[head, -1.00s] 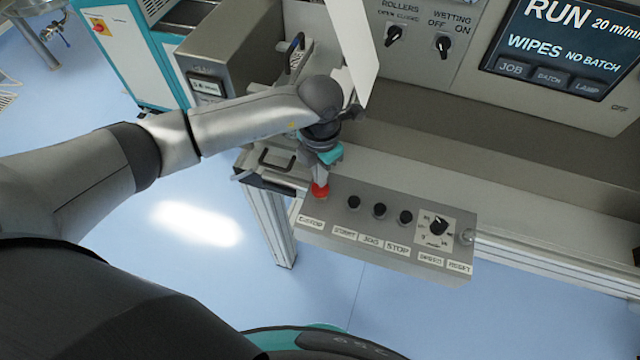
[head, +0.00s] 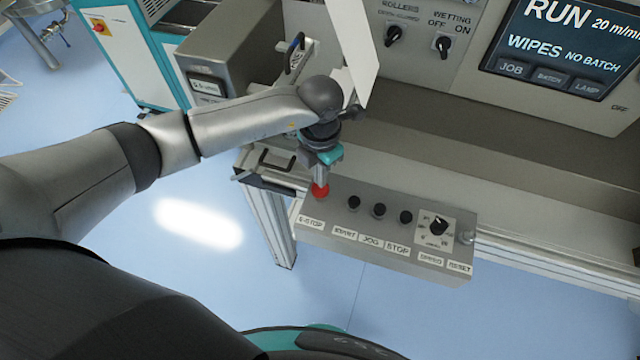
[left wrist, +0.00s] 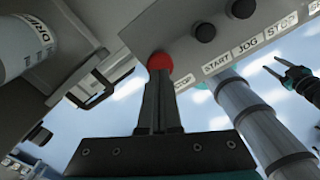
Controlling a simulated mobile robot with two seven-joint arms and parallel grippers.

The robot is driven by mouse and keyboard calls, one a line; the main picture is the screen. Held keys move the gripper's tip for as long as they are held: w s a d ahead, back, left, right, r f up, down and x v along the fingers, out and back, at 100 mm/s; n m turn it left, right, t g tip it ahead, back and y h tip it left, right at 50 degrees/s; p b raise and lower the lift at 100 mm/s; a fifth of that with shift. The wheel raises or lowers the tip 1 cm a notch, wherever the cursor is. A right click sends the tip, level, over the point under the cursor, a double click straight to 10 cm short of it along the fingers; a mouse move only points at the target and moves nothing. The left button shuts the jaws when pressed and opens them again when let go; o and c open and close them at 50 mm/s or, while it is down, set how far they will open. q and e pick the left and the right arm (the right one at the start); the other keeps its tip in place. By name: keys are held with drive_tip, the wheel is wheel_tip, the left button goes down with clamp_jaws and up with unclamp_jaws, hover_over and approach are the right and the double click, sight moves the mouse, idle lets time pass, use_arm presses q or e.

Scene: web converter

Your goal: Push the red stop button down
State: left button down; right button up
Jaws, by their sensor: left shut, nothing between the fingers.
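The red stop button (head: 320,191) sits at the left end of the grey control box, above the label E-STOP. It also shows in the left wrist view (left wrist: 160,62). My left gripper (head: 320,181) points down at the button from above, its fingers together and empty. In the left wrist view the fingertips (left wrist: 159,73) overlap the button's lower edge and appear to be at or against it. I cannot tell whether the button is pressed in. My right gripper (left wrist: 290,72) shows at the right edge of the left wrist view, with its fingers apart.
The control box (head: 380,238) also has several black buttons, a speed knob (head: 438,226) and a reset button (head: 467,237). A dark handle (head: 277,160) lies just left of my gripper. A display (head: 560,45) behind reads RUN, 20 m/min. Blue floor is open below.

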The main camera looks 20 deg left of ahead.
use_arm(q)
drive_tip(key=shift+f, duration=0.25)
idle(0.3)
drive_tip(key=shift+f+b, duration=1.25)
drive_tip(key=shift+b, duration=0.1)
drive_tip(key=shift+r, duration=0.2)
wheel_tip(320, 180, up, 8)
drive_tip(key=p, duration=0.6)
drive_tip(key=shift+p, duration=0.35)
drive_tip(key=shift+f, duration=0.1)
